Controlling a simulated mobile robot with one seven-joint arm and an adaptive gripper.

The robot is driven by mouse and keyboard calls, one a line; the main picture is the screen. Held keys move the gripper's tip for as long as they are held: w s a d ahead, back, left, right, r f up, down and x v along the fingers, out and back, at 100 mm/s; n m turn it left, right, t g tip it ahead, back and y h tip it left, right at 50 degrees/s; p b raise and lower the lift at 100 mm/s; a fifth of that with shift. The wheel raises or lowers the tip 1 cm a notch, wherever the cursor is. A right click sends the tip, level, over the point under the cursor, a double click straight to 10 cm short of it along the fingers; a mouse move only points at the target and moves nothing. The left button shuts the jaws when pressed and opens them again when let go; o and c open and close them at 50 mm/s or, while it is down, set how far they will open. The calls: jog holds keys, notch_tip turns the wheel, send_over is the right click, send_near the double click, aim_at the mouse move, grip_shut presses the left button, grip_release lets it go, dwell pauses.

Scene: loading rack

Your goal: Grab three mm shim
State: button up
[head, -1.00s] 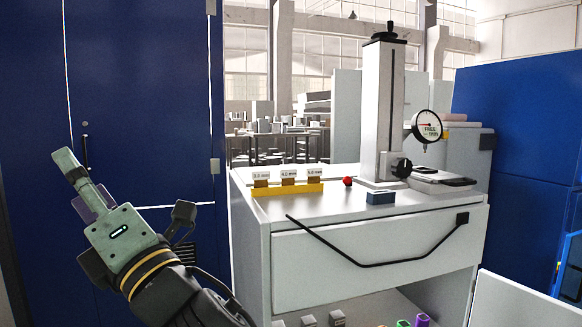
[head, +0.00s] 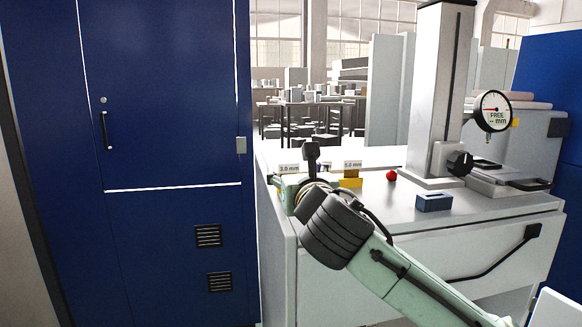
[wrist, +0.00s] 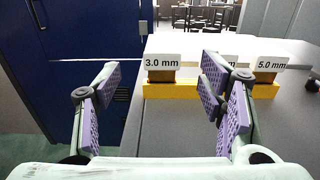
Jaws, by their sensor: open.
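The three mm shim, a brown block under a white "3.0 mm" label (wrist: 162,62), stands at the left end of a yellow holder (wrist: 190,91) in the wrist view. In the head view its label (head: 289,168) shows just left of my wrist. My gripper (wrist: 152,92) is open, its purple-padded fingers spread to either side of the 3.0 mm shim, with the shim beyond them and apart from them. In the head view my arm hides the middle of the holder and most of my gripper.
The 5.0 mm shim (wrist: 270,70) stands at the holder's right end; the middle label is mostly behind my right finger. A red ball (head: 391,175), a blue block (head: 434,202) and a dial gauge stand (head: 437,95) are right on the bench. A blue cabinet (head: 160,120) stands left.

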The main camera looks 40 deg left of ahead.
aim_at(290, 164)
jog(key=shift+p+x, duration=1)
jog(key=shift+x, duration=2.15)
jog(key=shift+w+d, duration=0.1)
jog(key=shift+c, duration=0.4)
jog(key=c, duration=1.2)
